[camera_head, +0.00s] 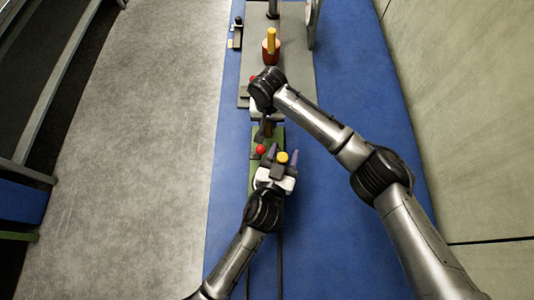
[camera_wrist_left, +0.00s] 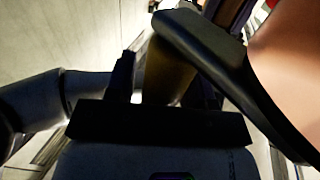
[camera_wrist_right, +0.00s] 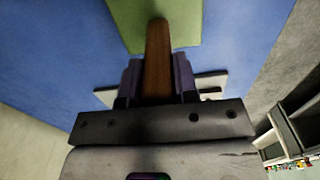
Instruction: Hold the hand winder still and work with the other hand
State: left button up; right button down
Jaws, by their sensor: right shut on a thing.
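The hand winder's green base (camera_head: 253,185) lies on the blue floor strip, below the middle of the head view. My left gripper (camera_head: 283,154) is over it, with its fingers apart on either side of a yellow knob (camera_head: 282,158). In the left wrist view, a dim olive cylinder (camera_wrist_left: 165,75) stands between the fingers; contact cannot be told. A red ball (camera_head: 261,149) is beside the left gripper, and a large pinkish-red surface (camera_wrist_left: 290,55) shows close by. My right gripper (camera_head: 266,125) is shut on a brown handle (camera_wrist_right: 158,60) above the green base.
The blue strip (camera_head: 345,240) is clear at lower right.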

pick_arm(q)
jog(key=c, duration=0.8)
jog(key=shift+s+d, duration=0.2)
jog(key=shift+s, duration=0.15)
jog(key=v, duration=0.7)
send_over(258, 150)
jog(key=s, duration=0.3)
jog(key=shift+d, duration=0.15)
jog(key=d, duration=0.1)
jog(key=w+d, duration=0.1)
jog(key=d, duration=0.1)
jog(key=shift+d, duration=0.3)
jog(key=s+d, duration=0.2)
jog(key=d, duration=0.1)
jog(key=shift+s+d, duration=0.3)
